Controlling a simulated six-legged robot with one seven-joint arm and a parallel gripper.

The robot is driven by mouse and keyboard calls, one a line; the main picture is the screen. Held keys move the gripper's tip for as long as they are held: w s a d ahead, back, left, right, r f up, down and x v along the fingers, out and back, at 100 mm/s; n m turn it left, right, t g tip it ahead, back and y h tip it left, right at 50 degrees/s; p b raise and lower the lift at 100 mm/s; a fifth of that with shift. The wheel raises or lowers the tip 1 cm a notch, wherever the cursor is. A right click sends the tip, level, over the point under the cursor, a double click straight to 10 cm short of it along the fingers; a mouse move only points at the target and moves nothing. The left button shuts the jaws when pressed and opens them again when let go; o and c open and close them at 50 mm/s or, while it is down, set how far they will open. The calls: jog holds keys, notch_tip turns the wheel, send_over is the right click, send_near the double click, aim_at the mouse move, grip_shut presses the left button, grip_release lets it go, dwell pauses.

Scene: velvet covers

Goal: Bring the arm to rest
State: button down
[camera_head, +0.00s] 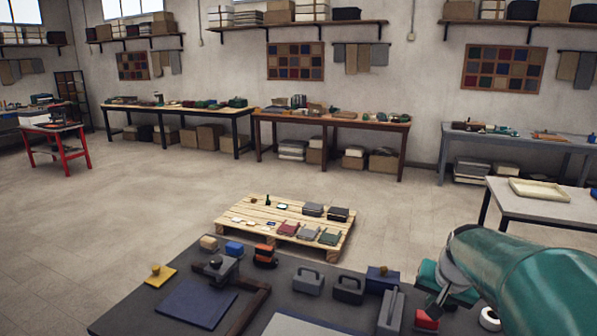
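My teal arm (520,275) reaches in from the lower right edge over the right end of the dark work table (250,262). At its near end, a small dark metal part that looks like my gripper (438,298) hangs over the table's right side. Its fingers are too small and partly hidden to tell whether they are open or shut, and I see nothing clearly held.
The work table carries a blue pad (198,303), grey weights with handles (308,281), a blue box (382,280), a yellow block (160,275) and a white roll (489,319). A wooden pallet (262,208) lies beyond. Open floor (120,210) is to the left.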

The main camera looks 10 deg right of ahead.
jog(key=s+a+r+n, duration=0.1)
jog(key=s+a+n, duration=0.2)
jog(key=s+a, duration=0.4)
jog(key=s+a+r+n+t+y, duration=0.1)
jog(key=s+a+n, duration=0.3)
jog(key=s+a, duration=0.4)
jog(key=a+r, duration=0.1)
jog(key=a, duration=0.5)
jog(key=shift+s, duration=0.2)
jog(key=shift+d, duration=0.15)
